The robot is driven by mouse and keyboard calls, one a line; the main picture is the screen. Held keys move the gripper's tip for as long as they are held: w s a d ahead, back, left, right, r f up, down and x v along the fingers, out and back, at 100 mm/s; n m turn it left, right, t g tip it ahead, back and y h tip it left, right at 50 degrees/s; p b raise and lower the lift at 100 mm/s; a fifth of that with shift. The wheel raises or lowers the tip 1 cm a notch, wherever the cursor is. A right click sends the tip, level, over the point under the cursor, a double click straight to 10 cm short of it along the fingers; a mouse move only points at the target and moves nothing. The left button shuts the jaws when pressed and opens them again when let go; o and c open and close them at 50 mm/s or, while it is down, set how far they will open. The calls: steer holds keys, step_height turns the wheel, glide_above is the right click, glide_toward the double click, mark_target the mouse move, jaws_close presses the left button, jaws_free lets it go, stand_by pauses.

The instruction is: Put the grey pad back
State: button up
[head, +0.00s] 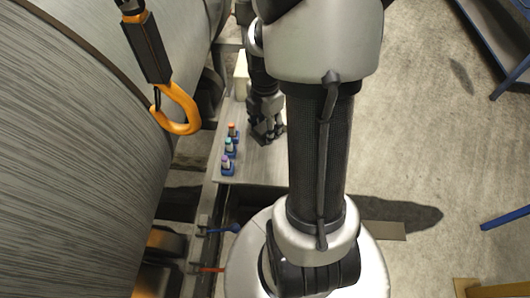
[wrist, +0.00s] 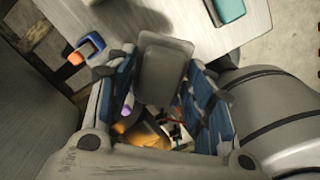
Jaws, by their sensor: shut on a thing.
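The grey pad (wrist: 163,68) shows in the wrist view as a flat grey block with rounded corners. My gripper (wrist: 150,84) has its blue-lined fingers on either side of the pad and is shut on it. In the head view my gripper (head: 267,133) points down, low over or at the light bench plate (head: 250,172), just right of the small coloured pieces. The pad cannot be made out there. Whether the pad touches the plate cannot be told.
Pieces with blue bases and orange (head: 232,131), teal (head: 228,146) and purple (head: 227,165) tops stand in a row left of my gripper. A large grey cylinder (head: 90,130) fills the left. An orange hook (head: 178,112) hangs beside it. A teal block (wrist: 228,9) lies on the plate.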

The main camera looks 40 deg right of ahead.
mark_target(265, 158)
step_height(265, 158, down, 13)
steer(key=b, duration=0.3)
steer(key=shift+b, duration=0.35)
steer(key=shift+f, duration=0.1)
steer(key=shift+f, duration=0.15)
steer(key=o, duration=0.9)
steer(key=shift+o, duration=0.2)
step_height(265, 158, up, 12)
steer(key=p, duration=0.4)
steer(key=shift+r, duration=0.2)
